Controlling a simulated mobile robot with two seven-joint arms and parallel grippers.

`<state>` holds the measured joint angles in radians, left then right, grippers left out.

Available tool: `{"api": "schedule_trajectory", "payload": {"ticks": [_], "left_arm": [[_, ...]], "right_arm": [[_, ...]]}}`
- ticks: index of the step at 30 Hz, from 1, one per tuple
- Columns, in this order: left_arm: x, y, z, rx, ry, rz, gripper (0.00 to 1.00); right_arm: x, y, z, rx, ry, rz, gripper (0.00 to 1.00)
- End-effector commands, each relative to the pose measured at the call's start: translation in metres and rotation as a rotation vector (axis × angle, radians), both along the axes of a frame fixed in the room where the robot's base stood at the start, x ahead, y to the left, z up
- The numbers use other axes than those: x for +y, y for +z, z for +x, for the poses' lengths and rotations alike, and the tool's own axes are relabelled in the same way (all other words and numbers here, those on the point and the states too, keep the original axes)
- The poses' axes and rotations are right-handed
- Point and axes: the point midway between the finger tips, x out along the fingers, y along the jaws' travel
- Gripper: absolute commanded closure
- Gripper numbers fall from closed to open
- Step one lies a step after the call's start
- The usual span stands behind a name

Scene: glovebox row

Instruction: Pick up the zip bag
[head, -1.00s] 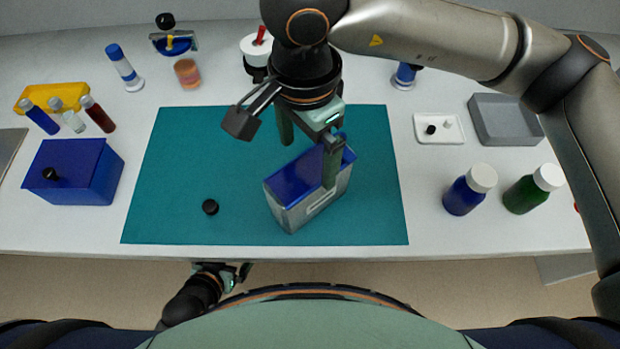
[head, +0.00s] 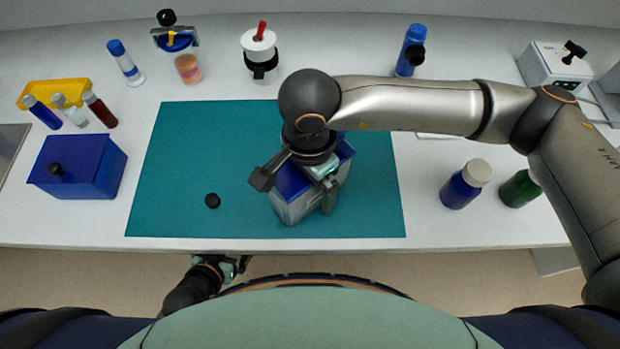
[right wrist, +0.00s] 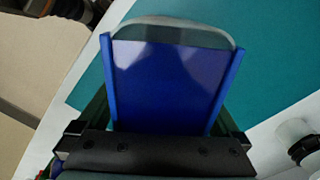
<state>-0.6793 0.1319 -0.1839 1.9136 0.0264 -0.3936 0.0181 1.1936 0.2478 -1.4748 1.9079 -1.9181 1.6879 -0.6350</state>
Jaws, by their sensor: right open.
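What looks like the zip bag (head: 289,209) stands on the teal mat, a box-shaped piece with a blue top and grey, see-through-looking sides. My right gripper (head: 304,188) is open and low over it, hiding part of its top. One finger shows against its right side; the other is mostly hidden. In the right wrist view, the blue top of the bag (right wrist: 168,85) lies between the dark fingers of the gripper (right wrist: 160,122). Whether the fingers touch it is not clear. My left gripper (head: 236,264) is below the table's front edge, away from the bag.
A blue box (head: 85,170) stands left of the mat, and a blue bottle (head: 462,188) and a green bottle (head: 519,189) stand right. The mat's left part is mostly clear.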

Motion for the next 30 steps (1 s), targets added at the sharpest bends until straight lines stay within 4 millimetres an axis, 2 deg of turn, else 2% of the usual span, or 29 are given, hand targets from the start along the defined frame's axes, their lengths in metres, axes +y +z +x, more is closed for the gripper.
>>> {"api": "schedule_trajectory", "payload": {"ticks": [2,24,30], "left_arm": [[0.0001,-0.0002,-0.0001,0.000,0.000,0.000,0.00],[0.0000,-0.0001,-0.0001,0.000,0.000,0.000,0.00],[-0.0001,0.0001,0.0000,0.000,0.000,0.000,0.00]], "right_arm": [[-0.0002,0.0001,0.0001,0.000,-0.001,0.000,0.01],[0.0001,0.0006,0.0001,0.000,-0.001,0.000,0.84],[0.0002,0.0009,0.0001,0.000,0.000,0.000,0.86]]}}
